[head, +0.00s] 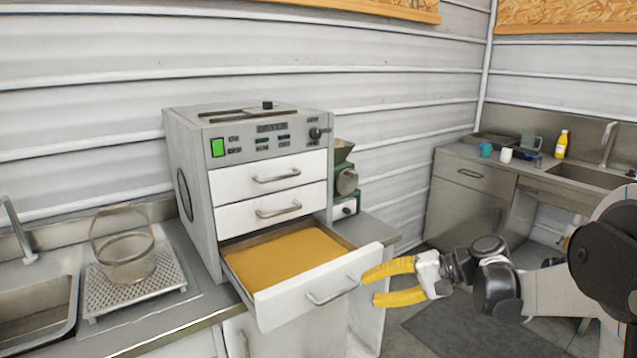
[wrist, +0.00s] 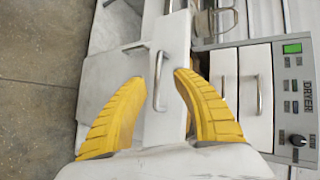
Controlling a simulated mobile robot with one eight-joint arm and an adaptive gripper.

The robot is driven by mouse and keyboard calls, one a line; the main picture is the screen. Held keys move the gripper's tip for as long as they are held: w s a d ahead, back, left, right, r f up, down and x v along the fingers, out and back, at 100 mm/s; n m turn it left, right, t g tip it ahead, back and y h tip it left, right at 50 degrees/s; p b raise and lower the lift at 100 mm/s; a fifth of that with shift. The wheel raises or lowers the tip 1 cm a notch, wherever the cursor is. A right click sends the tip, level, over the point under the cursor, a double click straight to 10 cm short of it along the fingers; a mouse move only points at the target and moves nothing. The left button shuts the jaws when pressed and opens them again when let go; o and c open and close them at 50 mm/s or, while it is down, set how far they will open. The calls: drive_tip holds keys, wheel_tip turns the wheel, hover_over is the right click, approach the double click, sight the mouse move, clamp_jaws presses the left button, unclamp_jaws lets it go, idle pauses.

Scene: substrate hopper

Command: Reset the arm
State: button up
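My gripper (head: 386,284) has two yellow fingers and is open and empty. In the head view it is at the right end of the pulled-out bottom drawer (head: 270,310) of a grey dryer (head: 188,165), close to the drawer's handle (head: 333,291). In the wrist view the spread fingers (wrist: 157,90) frame a drawer handle (wrist: 158,80) without closing on it. Whether a finger touches the drawer front cannot be told. My arm stretches in from the right edge of the head view.
The open drawer holds a flat yellow-orange layer (head: 283,257). Two upper drawers (head: 268,176) are shut. A glass beaker in a wire basket (head: 128,255) stands left on a perforated tray. A green machine (head: 346,182) stands behind. A second counter with a sink (head: 590,177) is at the right.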

drive_tip(key=s+d+n+t+h, duration=0.2)
drive_tip(key=s+h, duration=0.4)
drive_tip(key=s, duration=0.6)
drive_tip(key=s+d+n+t+h, duration=0.1)
drive_tip(key=s+d+n+h, duration=0.1)
drive_tip(key=s+h, duration=0.4)
drive_tip(key=shift+s+d+r+t, duration=0.4)
drive_tip(key=shift+s+d, duration=0.45)
drive_tip(key=shift+s, duration=2.05)
